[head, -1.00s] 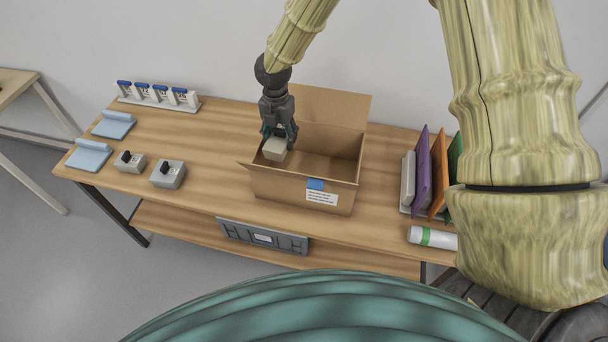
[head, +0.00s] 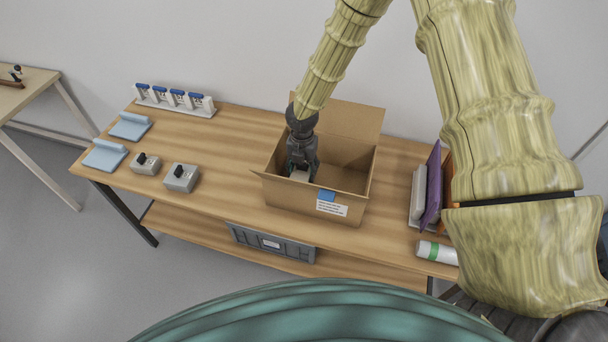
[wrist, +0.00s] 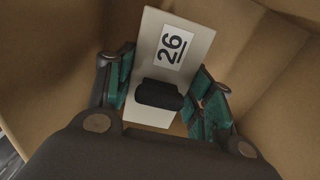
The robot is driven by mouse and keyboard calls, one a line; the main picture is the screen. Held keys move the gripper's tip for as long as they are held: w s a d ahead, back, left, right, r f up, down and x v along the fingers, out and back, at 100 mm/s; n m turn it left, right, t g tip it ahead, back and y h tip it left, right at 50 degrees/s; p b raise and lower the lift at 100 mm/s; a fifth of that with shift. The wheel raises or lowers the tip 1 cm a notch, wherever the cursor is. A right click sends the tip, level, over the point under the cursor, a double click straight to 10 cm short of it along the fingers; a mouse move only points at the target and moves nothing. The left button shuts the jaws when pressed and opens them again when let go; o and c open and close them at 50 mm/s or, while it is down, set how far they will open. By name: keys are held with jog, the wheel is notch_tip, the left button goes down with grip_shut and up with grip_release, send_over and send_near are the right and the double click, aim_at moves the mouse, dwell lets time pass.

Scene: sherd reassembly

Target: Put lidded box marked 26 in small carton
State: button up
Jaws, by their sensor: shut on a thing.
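The lidded box marked 26 (wrist: 185,35) is light grey-white with a black knob and a "26" label on its lid. My gripper (wrist: 162,100) is shut on it, with teal finger pads on its two sides. In the head view the box (head: 299,175) shows only in part below my gripper (head: 302,170). The small carton (head: 284,194) is an open brown cardboard box on the table, with a back flap standing up. My gripper and the box are inside its left part. I cannot tell whether the box touches the carton floor.
The wooden table (head: 232,148) carries two grey boxes with black knobs, (head: 181,178) and (head: 146,164), and two light blue items (head: 104,155) at left. A file rack (head: 426,195) and a white-green roll (head: 437,252) are at right. The carton's right part looks empty.

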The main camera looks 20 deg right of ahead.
aim_at(303, 176)
jog(key=shift+f+p, duration=0.45)
jog(key=shift+f, duration=1.3)
jog(key=shift+f, duration=0.1)
jog(key=o, duration=1.1)
jog(key=shift+r+b, duration=1.35)
jog(key=shift+r, duration=4.75)
